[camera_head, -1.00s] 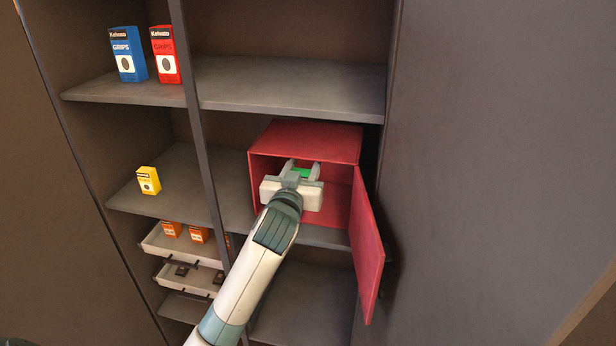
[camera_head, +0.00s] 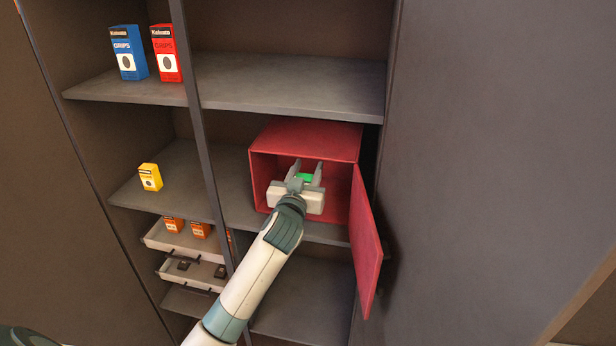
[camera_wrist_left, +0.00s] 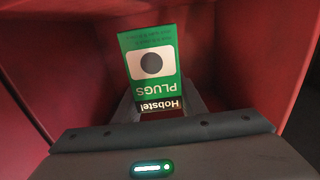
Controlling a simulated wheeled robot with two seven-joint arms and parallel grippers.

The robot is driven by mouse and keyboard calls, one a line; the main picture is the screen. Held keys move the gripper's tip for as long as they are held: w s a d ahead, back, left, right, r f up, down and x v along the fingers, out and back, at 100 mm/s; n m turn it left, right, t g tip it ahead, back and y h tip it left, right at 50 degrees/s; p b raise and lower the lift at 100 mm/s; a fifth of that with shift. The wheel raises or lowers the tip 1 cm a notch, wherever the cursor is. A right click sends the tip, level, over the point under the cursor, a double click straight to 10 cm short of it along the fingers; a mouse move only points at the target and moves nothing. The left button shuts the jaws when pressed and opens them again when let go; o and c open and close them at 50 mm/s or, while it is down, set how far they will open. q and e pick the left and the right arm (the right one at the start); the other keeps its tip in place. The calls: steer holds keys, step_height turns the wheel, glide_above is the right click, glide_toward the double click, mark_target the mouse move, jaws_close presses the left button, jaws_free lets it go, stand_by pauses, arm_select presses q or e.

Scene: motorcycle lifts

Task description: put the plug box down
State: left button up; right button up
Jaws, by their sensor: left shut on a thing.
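The green and white plug box (camera_head: 304,177) is inside the red open-fronted cabinet (camera_head: 306,141) on the middle shelf. My left gripper (camera_head: 308,171) reaches in through the opening and is shut on the plug box. In the left wrist view the plug box (camera_wrist_left: 150,65) shows its "PLUGS" label upside down, with its dark "Hobstel" end between the fingers. Whether the box touches the cabinet floor cannot be told. My right gripper is not in view.
The cabinet's red door (camera_head: 366,243) hangs open on the right, close to my arm. A blue box (camera_head: 129,53) and a red box (camera_head: 165,54) stand on the upper shelf. A yellow box (camera_head: 150,177) stands left of the divider. Small drawers (camera_head: 180,238) hold orange boxes.

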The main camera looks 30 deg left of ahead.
arm_select(q)
step_height(320, 180, down, 2)
steer(key=shift+f+p, duration=0.1)
steer(key=shift+p, duration=0.25)
steer(key=shift+w+f, duration=0.15)
steer(key=shift+f, duration=0.15)
steer(key=shift+f, duration=0.15)
steer(key=o, duration=1.2)
